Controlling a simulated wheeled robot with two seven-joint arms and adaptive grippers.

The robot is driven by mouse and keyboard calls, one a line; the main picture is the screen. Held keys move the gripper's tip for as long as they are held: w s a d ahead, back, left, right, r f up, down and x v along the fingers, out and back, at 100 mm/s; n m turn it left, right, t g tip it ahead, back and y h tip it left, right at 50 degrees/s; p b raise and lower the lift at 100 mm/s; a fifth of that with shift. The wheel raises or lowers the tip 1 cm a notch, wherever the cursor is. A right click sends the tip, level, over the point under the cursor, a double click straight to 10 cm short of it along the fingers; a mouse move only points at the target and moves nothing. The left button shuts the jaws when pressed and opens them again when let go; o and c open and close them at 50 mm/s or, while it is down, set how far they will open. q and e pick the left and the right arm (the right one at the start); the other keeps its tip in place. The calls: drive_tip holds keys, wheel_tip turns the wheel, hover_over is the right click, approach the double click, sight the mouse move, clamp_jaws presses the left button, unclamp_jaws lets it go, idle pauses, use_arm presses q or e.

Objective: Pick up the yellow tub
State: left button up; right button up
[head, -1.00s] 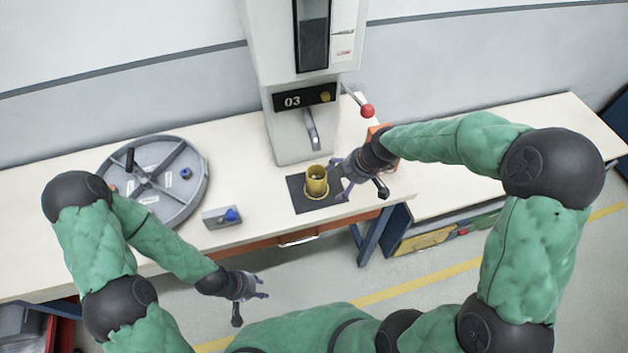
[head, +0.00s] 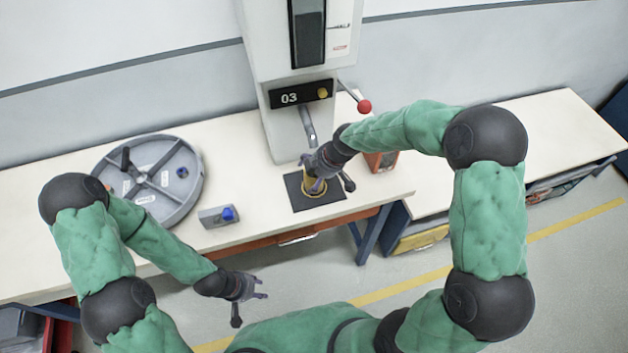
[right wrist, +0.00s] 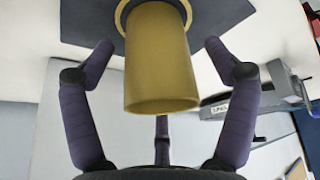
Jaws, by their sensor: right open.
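The yellow tub (head: 309,187) stands on a dark square mat (head: 327,198) on the bench below the machine. In the head view it is mostly hidden behind my right gripper (head: 318,178). In the right wrist view the yellow tub (right wrist: 160,62) shows large, between the spread fingers of my right gripper (right wrist: 160,85). Those fingers are open, with a gap visible on both sides of the tub. My left gripper (head: 250,290) hangs in front of the bench, away from the tub, with its fingers apart and nothing between them.
An orange container (head: 380,161) is close to my right forearm.

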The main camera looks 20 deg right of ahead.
drive_tip(key=c, duration=1.4)
